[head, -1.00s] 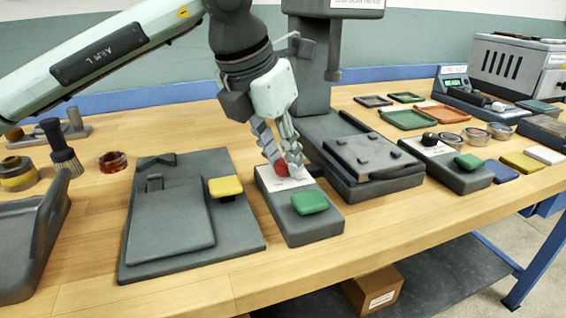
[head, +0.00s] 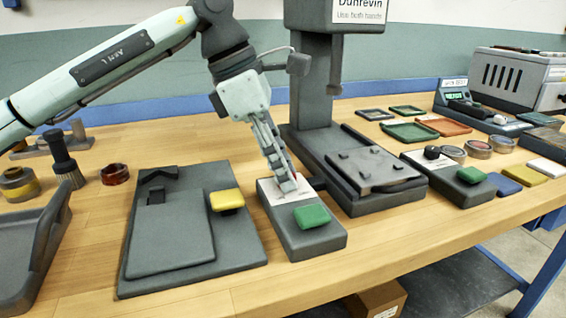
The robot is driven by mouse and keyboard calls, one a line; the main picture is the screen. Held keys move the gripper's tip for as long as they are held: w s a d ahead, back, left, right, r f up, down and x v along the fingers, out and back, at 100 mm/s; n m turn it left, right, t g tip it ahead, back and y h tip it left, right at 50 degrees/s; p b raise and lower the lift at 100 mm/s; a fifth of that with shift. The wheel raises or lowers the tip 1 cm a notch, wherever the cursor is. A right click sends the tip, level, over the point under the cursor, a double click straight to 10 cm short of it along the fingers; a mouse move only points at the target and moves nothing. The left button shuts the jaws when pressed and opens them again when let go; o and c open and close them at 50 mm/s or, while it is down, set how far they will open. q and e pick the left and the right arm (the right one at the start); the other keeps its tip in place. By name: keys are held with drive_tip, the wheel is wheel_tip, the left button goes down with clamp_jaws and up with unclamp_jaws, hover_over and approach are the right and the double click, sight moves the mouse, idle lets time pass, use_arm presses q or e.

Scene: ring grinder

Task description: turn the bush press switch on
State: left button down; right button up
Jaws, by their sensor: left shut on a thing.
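The bush press (head: 311,95) stands at the back middle, a tall grey column over a flat bed (head: 372,168). To the left of its bed lies a grey control box (head: 302,240) with a white label plate and a green button (head: 311,216). My left gripper (head: 284,186) reaches down onto the label plate of this box, behind the green button. Its fingers are shut on the red knob there, which they now hide. Which way the knob is turned cannot be seen. My right gripper is not in view.
A grey fixture with a yellow pad (head: 226,199) lies left of the box. Another box with a black knob and green pad (head: 470,175) lies right of the press. A brush (head: 62,158) and tins stand at the left. Clear wood runs along the front edge.

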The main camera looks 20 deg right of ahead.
use_arm(q)
drive_tip(key=shift+m, duration=0.7)
drive_tip(key=c, duration=1.3)
unclamp_jaws()
drive_tip(key=shift+o, duration=0.2)
drive_tip(key=v, duration=1.2)
drive_tip(key=shift+w, duration=0.25)
drive_tip(key=shift+d, duration=0.15)
